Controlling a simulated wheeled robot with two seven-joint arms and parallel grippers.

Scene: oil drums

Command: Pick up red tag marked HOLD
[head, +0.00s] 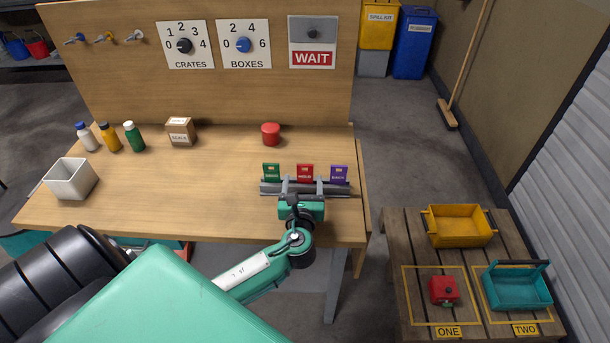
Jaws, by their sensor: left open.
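A red tag (305,172) stands upright in a grey rack (340,189) near the front edge of the workbench. Its lettering is too small to read for sure. A green tag (271,172) stands to its left and a purple tag (339,174) to its right. My left gripper (302,183) is open at the front of the rack, just below the red tag in the picture. Its two fingers are spread to either side of the red tag's lower part, and nothing is held. Whether a finger touches the rack or a tag, I cannot tell. My right gripper is not in view.
The workbench (215,195) carries a red round object (270,134), a small cardboard box (180,131), bottles (134,136) and a white bin (70,180). A pallet table (405,245) with a yellow tray (458,225) and teal tray (517,288) stands at right.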

